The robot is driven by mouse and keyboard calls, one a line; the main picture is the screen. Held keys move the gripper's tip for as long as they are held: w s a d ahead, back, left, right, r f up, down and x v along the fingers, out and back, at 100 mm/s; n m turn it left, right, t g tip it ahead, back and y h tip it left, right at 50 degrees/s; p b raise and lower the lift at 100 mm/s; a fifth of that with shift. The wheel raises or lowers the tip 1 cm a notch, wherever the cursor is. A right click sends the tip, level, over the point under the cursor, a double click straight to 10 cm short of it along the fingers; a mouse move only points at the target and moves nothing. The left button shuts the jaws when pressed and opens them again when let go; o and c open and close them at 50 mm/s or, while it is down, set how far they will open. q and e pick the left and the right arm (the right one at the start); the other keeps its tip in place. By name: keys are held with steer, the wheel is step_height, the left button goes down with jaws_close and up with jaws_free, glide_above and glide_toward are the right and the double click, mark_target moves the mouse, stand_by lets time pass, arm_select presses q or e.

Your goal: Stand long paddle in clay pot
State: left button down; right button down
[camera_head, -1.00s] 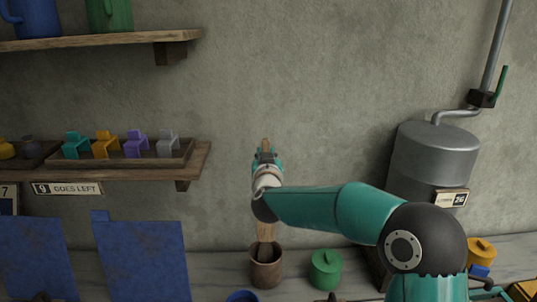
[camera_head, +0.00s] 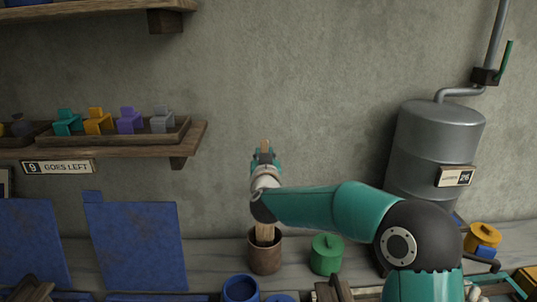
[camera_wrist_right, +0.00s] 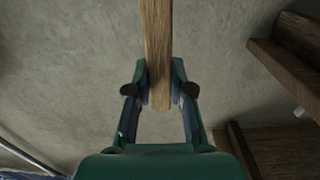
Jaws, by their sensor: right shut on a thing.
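My right gripper (camera_head: 264,158) is shut on the long wooden paddle (camera_head: 265,232), which is upright. The clay pot (camera_head: 264,257), brown and round, stands on the ledge below the gripper. In the head view the paddle's lower end goes down behind the pot's front rim and appears to be inside the mouth; its tip is hidden. My wrist hides the paddle's middle. In the right wrist view the gripper (camera_wrist_right: 159,92) has its two fingers on either side of the paddle (camera_wrist_right: 157,40). My left gripper is not in view.
A green lidded jar (camera_head: 326,255) stands close right of the pot, and a blue pot (camera_head: 240,289) in front. Blue panels (camera_head: 135,245) are at left. A grey metal tank (camera_head: 435,150) stands at right. A wall shelf (camera_head: 110,147) holds small coloured pieces.

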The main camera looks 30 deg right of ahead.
steer(key=shift+f+b, duration=4.5)
steer(key=shift+f, duration=1.25)
steer(key=c, duration=0.9)
jaws_free()
steer(key=shift+c, duration=0.2)
